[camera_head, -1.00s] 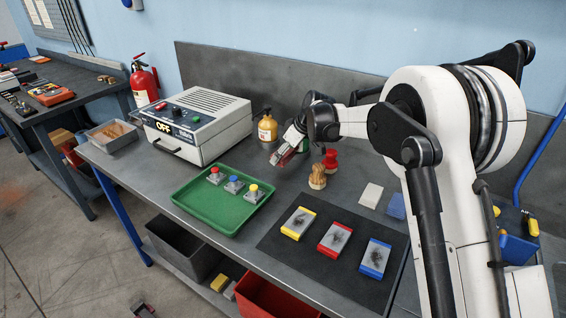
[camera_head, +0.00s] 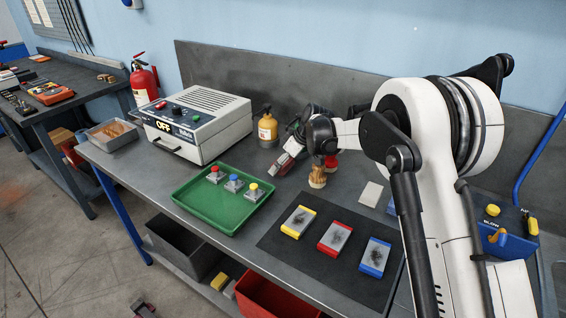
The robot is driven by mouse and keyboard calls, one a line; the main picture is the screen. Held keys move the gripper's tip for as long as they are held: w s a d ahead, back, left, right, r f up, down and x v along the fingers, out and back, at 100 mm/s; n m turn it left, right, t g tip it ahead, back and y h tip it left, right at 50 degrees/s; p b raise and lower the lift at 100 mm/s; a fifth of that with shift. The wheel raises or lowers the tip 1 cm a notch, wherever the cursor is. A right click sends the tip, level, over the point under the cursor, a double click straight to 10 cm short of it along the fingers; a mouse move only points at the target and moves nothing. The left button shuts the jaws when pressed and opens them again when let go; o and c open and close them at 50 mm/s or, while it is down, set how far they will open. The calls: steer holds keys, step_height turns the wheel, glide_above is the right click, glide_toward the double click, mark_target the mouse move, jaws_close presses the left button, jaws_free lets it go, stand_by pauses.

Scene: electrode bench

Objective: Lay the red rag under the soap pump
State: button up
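The soap pump (camera_head: 267,128), a yellow-orange bottle with a dark pump head and a pale label, stands upright on the bench right of the grey box. My gripper (camera_head: 283,163) points down to the left, low over the bench, just in front and to the right of the pump and apart from it. A small reddish patch shows at its fingertips. It may be the red rag, but it is too small to be sure, and whether the fingers are closed on it cannot be told. No rag is seen lying flat on the bench.
A wooden brush (camera_head: 317,176) and a red object (camera_head: 331,161) stand close right of my gripper. A green tray (camera_head: 215,207) with several buttons lies in front left. The grey OFF box (camera_head: 198,124) is left of the pump. Yellow, red and blue blocks lie on a dark mat (camera_head: 285,248).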

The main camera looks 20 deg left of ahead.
steer(key=shift+r, duration=0.1)
steer(key=v, duration=1.2)
steer(key=s+d+r+m+t+h, duration=0.1)
steer(key=s+d+r+m, duration=0.2)
steer(key=s+d+r, duration=0.35)
steer(key=s+d+r+m+t+h, duration=0.1)
steer(key=s+d+r+m, duration=0.2)
steer(key=d, duration=0.7)
steer(key=s+d+r+m+t, duration=0.15)
steer(key=s+d+r, duration=0.25)
steer(key=s+d, duration=0.4)
steer(key=s+d+f+m+t+h, duration=0.1)
steer(key=s+d+f+m+h, duration=0.1)
steer(key=s+d, duration=0.6)
steer(key=s+d+f+m+t+h, duration=0.1)
steer(key=s+d+f+m, duration=0.2)
steer(key=s+d+m, duration=0.3)
steer(key=s+d, duration=0.3)
steer(key=s, duration=0.4)
steer(key=shift+s+f+h, duration=0.25)
steer(key=shift+f+h, duration=0.1)
steer(key=shift+h, duration=0.05)
